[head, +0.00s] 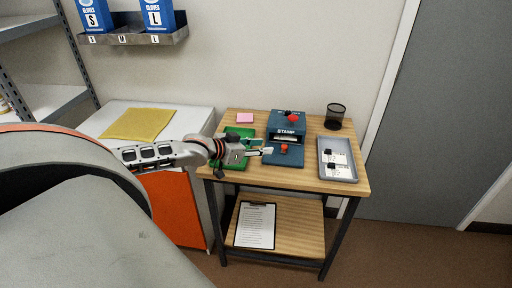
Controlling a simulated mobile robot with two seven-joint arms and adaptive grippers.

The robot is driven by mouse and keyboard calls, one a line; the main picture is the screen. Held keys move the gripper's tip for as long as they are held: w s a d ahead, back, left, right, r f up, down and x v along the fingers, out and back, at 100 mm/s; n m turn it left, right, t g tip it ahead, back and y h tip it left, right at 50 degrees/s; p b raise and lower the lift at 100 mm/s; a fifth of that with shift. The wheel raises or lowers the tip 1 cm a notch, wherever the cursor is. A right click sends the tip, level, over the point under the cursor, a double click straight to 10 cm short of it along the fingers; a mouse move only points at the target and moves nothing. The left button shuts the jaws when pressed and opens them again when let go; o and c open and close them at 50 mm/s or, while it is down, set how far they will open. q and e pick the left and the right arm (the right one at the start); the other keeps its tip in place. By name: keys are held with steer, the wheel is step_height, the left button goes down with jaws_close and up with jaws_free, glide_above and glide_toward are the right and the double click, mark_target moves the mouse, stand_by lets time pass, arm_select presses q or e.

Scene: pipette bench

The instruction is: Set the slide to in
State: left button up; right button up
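A blue stamp device (287,121) marked STAMP stands at the back middle of the wooden table, with a red knob (292,118) on top. The fingers are too small to tell open from shut. My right gripper is not in view.
A green tray (247,132) lies under and behind my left gripper. A grey tray (326,172) with labelled cards is at the right, and a black mesh cup (334,116) stands behind it. A pink pad (245,117) lies at the back left. A clipboard (255,225) lies on the lower shelf.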

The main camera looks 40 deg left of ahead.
arm_select(q)
steer(key=shift+v, duration=1.05)
steer(key=shift+s, duration=0.1)
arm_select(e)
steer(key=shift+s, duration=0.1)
